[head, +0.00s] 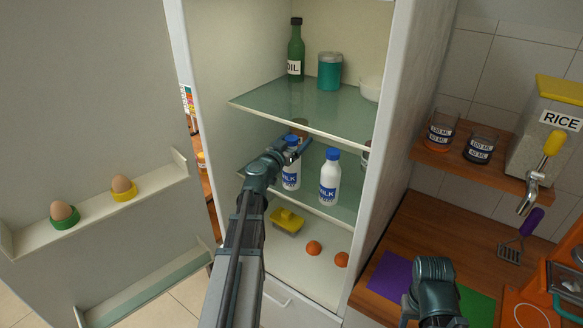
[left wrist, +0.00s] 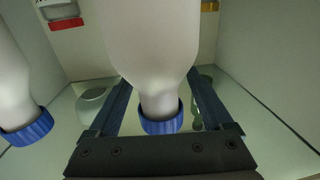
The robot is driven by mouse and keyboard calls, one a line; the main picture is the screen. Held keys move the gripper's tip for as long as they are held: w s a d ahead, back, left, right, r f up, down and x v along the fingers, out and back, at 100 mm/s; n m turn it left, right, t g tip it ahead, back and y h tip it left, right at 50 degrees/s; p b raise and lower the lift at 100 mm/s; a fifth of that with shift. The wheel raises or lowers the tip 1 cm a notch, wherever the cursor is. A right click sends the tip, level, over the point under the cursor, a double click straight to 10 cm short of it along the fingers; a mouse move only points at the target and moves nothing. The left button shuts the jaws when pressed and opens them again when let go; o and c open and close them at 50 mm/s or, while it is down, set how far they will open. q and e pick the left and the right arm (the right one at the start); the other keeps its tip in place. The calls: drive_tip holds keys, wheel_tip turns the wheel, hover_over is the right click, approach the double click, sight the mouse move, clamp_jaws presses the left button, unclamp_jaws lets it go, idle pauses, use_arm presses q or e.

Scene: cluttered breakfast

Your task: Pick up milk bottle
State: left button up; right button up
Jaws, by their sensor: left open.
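Two white milk bottles with blue caps stand upright on the middle glass shelf of the open fridge. The left milk bottle (head: 291,178) is partly hidden by my left gripper (head: 294,147). My left gripper is open, its fingers on either side of this bottle's neck with gaps to both. In the left wrist view the picture is inverted, and this bottle (left wrist: 155,40) hangs between the fingers, cap downward. The right milk bottle (head: 329,180) is clear of the gripper and shows at the left edge of the wrist view (left wrist: 12,90). My right gripper's fingers are not visible.
The upper shelf (head: 300,108) lies close above the gripper and holds an oil bottle (head: 296,52) and a teal jar (head: 329,72). A yellow butter dish (head: 287,221) and orange fruit (head: 313,248) lie below. The fridge door (head: 90,120) holds two eggs in cups.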

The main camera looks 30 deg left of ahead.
use_arm(q)
clamp_jaws()
idle(1.3)
